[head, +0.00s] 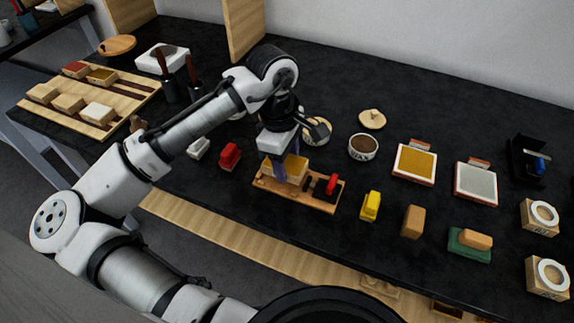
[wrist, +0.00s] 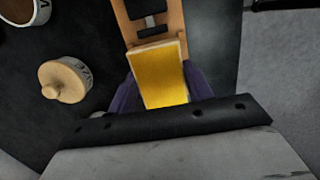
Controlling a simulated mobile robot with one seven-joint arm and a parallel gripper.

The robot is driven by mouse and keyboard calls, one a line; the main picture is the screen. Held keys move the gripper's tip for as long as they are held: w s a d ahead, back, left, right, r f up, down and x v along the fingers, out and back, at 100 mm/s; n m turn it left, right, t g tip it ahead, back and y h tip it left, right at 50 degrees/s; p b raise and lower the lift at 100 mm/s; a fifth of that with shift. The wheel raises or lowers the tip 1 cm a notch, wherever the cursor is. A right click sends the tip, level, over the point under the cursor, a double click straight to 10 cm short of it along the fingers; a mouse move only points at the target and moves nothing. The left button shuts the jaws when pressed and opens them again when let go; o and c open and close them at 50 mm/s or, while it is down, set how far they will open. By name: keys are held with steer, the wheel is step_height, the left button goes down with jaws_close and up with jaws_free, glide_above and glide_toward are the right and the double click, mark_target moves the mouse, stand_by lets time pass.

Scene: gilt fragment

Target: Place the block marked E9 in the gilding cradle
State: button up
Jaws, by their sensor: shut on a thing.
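A light wooden block with a gold top (head: 293,169) is between the purple fingers of my gripper (head: 284,166). In the wrist view the block (wrist: 160,78) shows its gold face, with a purple finger on each side. My gripper is shut on it. No E9 mark can be read on it. The gilding cradle (head: 267,188) is a wooden base with dark parts and a red handle at its right end. The block is at the cradle's left part; I cannot tell whether it rests on it. In the wrist view part of the cradle (wrist: 178,20) shows beyond the block.
A red block (head: 230,155) lies left of the cradle and a yellow one (head: 370,206) right of it. A wax pot (head: 363,147) and a gold pad (head: 415,163) stand behind. A wooden tray (head: 132,97) with several blocks is far left. The table's front edge is close.

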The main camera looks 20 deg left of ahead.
steer(key=shift+f, duration=1.3)
steer(key=shift+f, duration=0.2)
steer(key=o, duration=1.1)
steer(key=shift+r, duration=0.2)
steer(key=r, duration=0.4)
steer(key=a+r, duration=0.1)
steer(key=r, duration=0.7)
steer(key=shift+a+b, duration=0.25)
steer(key=shift+b, duration=0.05)
